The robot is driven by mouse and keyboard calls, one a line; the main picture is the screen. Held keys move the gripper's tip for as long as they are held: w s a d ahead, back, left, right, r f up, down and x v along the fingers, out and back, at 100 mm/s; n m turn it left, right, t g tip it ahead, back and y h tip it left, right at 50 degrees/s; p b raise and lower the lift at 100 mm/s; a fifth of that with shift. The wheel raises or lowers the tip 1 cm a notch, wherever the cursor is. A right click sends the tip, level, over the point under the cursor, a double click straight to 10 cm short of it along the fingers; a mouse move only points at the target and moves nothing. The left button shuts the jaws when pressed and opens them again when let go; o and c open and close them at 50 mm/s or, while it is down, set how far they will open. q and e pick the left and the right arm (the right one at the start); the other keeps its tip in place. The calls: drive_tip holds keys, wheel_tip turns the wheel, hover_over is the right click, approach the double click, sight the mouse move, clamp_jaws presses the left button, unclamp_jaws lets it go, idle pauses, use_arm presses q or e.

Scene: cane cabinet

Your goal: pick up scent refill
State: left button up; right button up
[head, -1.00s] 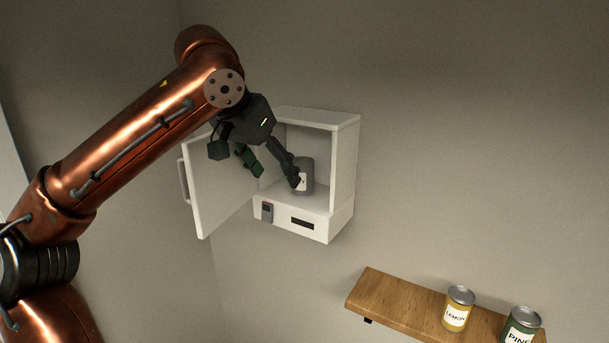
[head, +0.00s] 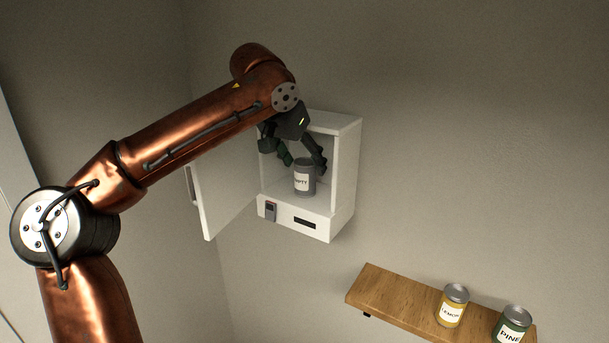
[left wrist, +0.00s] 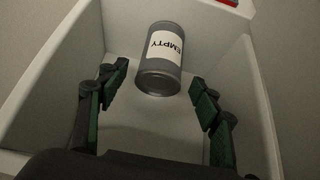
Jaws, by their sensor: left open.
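A grey can (head: 304,178) labelled EMPTY stands inside a white wall cabinet (head: 347,180) whose door (head: 222,195) hangs open to the left. The can also shows in the left wrist view (left wrist: 160,62), beyond and between the fingers. My left gripper (head: 301,164) is at the cabinet opening, open, its two fingers spread either side of the can's upper part. In the left wrist view the left gripper (left wrist: 155,95) holds nothing, with gaps between fingers and can. A yellow LEMON can (head: 453,306) and a green PINE can (head: 513,325) stand on a wooden shelf.
The wooden shelf (head: 393,296) is fixed to the wall below and right of the cabinet. The cabinet walls (left wrist: 255,100) stand close on both sides of the fingers. The wall area right of the cabinet is clear.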

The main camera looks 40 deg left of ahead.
use_arm(q)
drive_tip(key=shift+s, duration=0.15)
drive_tip(key=shift+c, duration=0.5)
drive_tip(key=shift+d, duration=0.15)
drive_tip(key=c, duration=1)
drive_tip(key=shift+c, duration=0.8)
drive_tip(key=shift+r, duration=0.15)
drive_tip(key=shift+r, duration=0.2)
